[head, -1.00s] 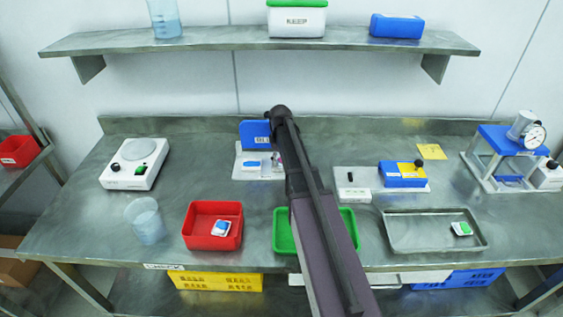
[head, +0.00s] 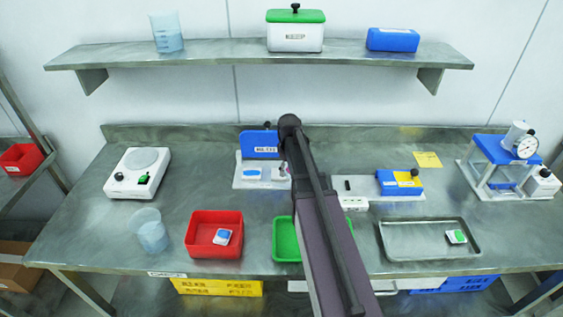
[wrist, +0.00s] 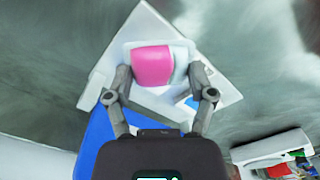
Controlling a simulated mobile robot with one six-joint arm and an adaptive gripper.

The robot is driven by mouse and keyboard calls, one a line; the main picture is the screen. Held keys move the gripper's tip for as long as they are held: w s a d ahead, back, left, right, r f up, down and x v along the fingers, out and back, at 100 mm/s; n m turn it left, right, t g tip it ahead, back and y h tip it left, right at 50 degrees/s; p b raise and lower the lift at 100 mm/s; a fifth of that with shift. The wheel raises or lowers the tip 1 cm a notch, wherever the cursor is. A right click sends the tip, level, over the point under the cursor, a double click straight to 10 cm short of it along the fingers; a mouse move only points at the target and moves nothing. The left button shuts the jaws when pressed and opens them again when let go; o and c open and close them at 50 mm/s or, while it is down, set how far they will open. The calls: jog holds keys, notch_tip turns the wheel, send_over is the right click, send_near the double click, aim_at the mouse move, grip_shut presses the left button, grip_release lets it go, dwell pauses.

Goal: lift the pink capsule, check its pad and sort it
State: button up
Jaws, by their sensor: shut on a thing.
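The pink capsule (wrist: 152,66), pink with a pale white end, is between the fingertips of my gripper (wrist: 160,73) in the wrist view. My gripper is shut on it, over a white plate (wrist: 110,70). I cannot tell whether the capsule is clear of the plate. Its pad cannot be made out. In the head view, my arm hides most of the gripper, beside the white plate (head: 240,181) with the raised blue lid (head: 259,143). A blue-topped piece (head: 252,173) lies on that plate.
A red bin (head: 196,240) holds a blue-and-white piece. A green bin (head: 284,240) is partly behind my arm. A metal tray (head: 400,250) holds a green-and-white piece. A beaker (head: 149,232) and a scale (head: 139,172) stand left. A gauge stand (head: 500,155) is at right.

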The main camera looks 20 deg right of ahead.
jog(key=s, duration=0.3)
jog(key=s+d, duration=0.1)
jog(key=s, duration=0.2)
jog(key=s+d+r, duration=0.1)
jog(key=s, duration=0.3)
jog(key=shift+p, duration=0.4)
jog(key=shift+s+f, duration=0.1)
jog(key=shift+s, duration=0.1)
dwell(0.4)
